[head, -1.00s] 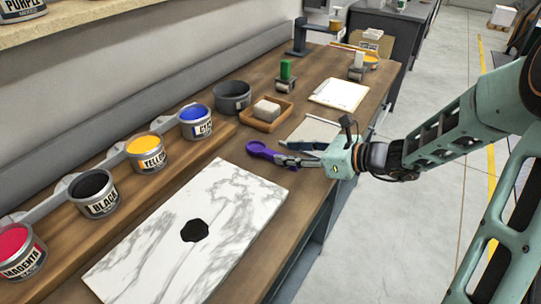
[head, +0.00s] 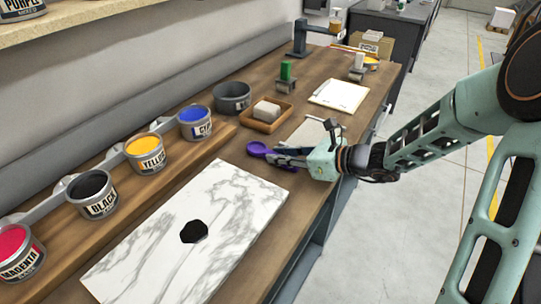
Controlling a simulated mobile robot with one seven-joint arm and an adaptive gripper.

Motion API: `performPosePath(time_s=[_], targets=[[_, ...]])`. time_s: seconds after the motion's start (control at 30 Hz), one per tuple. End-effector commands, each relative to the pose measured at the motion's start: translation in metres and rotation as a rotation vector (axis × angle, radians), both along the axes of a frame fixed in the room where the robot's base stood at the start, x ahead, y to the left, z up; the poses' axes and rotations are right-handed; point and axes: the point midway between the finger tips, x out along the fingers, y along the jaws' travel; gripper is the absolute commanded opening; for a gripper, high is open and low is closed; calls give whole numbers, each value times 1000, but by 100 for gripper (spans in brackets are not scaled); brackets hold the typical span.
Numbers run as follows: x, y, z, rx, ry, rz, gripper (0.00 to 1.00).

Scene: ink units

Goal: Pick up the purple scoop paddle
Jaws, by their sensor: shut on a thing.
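The purple scoop paddle (head: 258,149) lies at the back right corner of the marble slab, above the wooden bench top. Its rounded scoop end points left, and its handle runs right into my gripper (head: 283,158). My gripper reaches in from the right and is shut on the paddle. The fingers hide part of the handle. I cannot tell whether the paddle still touches the bench.
The marble slab (head: 225,203) with a black ink blob (head: 194,232) lies in front. A wooden tray (head: 268,120), a grey bowl (head: 232,97) and a notepad (head: 340,94) stand behind.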

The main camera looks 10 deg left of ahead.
Motion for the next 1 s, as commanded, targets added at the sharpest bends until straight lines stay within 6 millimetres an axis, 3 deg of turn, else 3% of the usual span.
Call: performPosePath(time_s=[0.27, 0.43, 0.63, 1.0], targets=[[0, 0, 1, 0, -1, 0, 0], [0, 0, 13, 0, -3, 0, 0], [-4, -5, 40, -3, -4, -1, 0], [-42, -41, 97, -3, -2, -3, 0]])
